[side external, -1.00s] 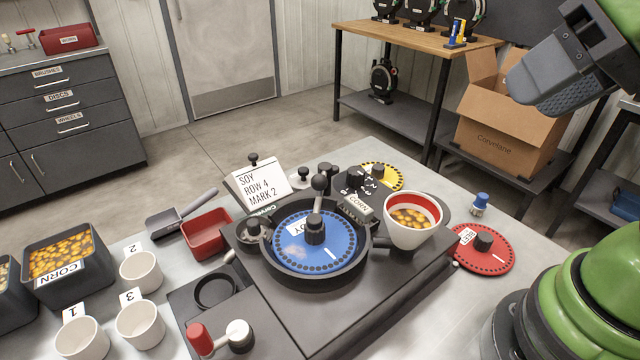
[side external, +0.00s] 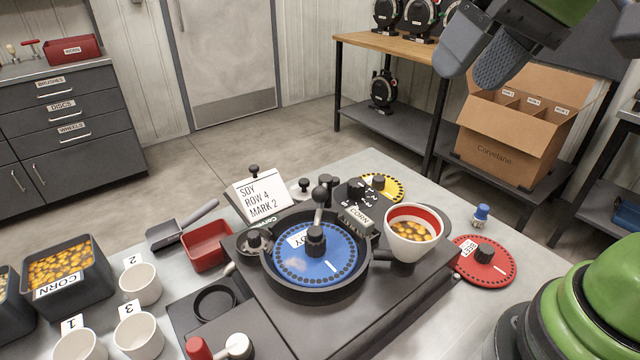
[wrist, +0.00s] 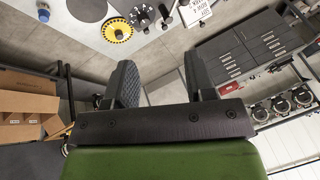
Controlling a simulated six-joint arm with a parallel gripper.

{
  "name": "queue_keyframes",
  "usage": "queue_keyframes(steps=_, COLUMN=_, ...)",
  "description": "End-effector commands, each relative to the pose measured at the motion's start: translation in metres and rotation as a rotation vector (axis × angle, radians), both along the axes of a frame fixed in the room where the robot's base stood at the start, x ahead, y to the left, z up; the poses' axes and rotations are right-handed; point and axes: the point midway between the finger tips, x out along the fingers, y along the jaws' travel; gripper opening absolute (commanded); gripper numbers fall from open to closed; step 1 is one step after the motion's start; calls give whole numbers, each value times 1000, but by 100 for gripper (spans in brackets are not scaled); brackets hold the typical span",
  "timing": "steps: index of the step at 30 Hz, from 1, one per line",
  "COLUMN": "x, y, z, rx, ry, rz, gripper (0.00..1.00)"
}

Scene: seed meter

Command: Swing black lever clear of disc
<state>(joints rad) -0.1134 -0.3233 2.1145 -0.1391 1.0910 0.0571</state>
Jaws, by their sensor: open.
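The blue disc (side external: 290,265) lies in the round black housing (side external: 268,283) of the seed meter, with a black knob at its centre. The black lever (side external: 319,194), with a round ball knob on a stem, stands at the disc's back edge, just behind the centre knob. Whether its lower end overlaps the disc is hard to tell. My gripper (side external: 483,65) is open and empty, high at the upper right, well away from the lever. Its two fingers (wrist: 160,80) are apart in the wrist view, where neither the lever nor the blue disc can be made out.
A white cup of seeds (side external: 412,225) stands on the meter's right side. A card (side external: 262,194) stands behind it. A red disc (side external: 486,268) and a yellow disc (side external: 388,183) lie nearby. White cups (side external: 139,283), a red tray (side external: 206,247) and a corn bin (side external: 92,285) are left.

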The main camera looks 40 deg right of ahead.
Motion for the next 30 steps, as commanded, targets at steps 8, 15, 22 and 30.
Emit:
queue_keyframes(steps=8, x=84, y=41, z=-28, rx=-85, ry=242, rz=43, gripper=50)
queue_keyframes(steps=15, x=124, y=73, z=-71, rx=-162, ry=371, rz=45, gripper=50)
queue_keyframes(steps=22, x=132, y=81, z=-90, rx=-186, ry=405, rz=42, gripper=50)
queue_keyframes(steps=30, x=131, y=81, z=-134, rx=-187, ry=407, rz=42, gripper=50)
